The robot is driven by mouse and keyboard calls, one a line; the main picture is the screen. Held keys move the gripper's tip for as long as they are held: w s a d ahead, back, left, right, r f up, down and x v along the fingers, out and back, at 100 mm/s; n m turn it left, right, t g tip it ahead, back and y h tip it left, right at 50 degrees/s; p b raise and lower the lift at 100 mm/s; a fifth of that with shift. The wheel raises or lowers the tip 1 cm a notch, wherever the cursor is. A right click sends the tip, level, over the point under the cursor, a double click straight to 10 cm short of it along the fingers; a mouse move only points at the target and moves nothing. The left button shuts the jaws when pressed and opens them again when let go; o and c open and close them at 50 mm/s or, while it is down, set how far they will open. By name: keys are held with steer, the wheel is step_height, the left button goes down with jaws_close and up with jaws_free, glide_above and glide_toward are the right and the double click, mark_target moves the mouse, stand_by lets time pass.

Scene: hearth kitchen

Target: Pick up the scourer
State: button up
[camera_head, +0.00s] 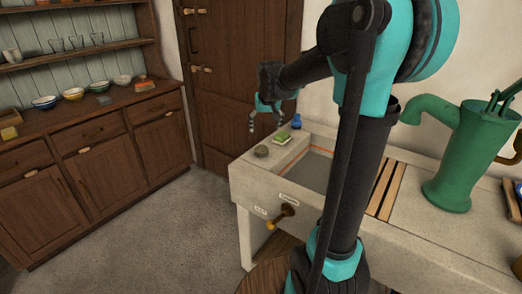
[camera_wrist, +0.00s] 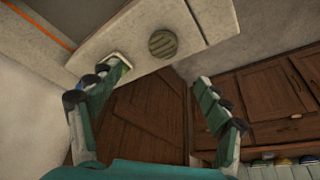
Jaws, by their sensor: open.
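A round, ridged grey-green pad, which looks like the scourer (camera_head: 261,151), lies on the pale stone ledge at the sink's left end. It also shows as a striped disc (camera_wrist: 163,43) at the top of the wrist view. A green and yellowish block (camera_head: 282,139) lies close to it, towards the wall; the left finger partly hides it in the wrist view (camera_wrist: 116,69). My gripper (camera_head: 266,117) is open and empty above and beyond the ledge. In the wrist view its spread fingers (camera_wrist: 155,80) point towards the ledge, and the scourer shows beyond their tips, not between them.
A small blue item (camera_head: 296,121) stands at the ledge's back edge by the wall. The sunken stone basin (camera_head: 314,171) is right of the scourer. A green pump (camera_head: 450,160) stands further right. A dresser (camera_head: 85,130) with bowls is at left, with clear floor between.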

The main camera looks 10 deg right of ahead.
glide_above(262, 147)
steer(key=s, duration=0.2)
step_height(262, 147, down, 8)
steer(key=shift+s+d, duration=0.1)
steer(key=shift+d, duration=0.05)
steer(key=shift+a+x, duration=0.15)
steer(key=shift+x, duration=1.3)
steer(key=shift+a+x, duration=0.1)
steer(key=shift+x, duration=1.35)
steer(key=shift+s, duration=0.1)
steer(key=c, duration=1)
steer(key=shift+r, duration=0.1)
steer(key=shift+c, duration=0.2)
step_height(262, 147, up, 20)
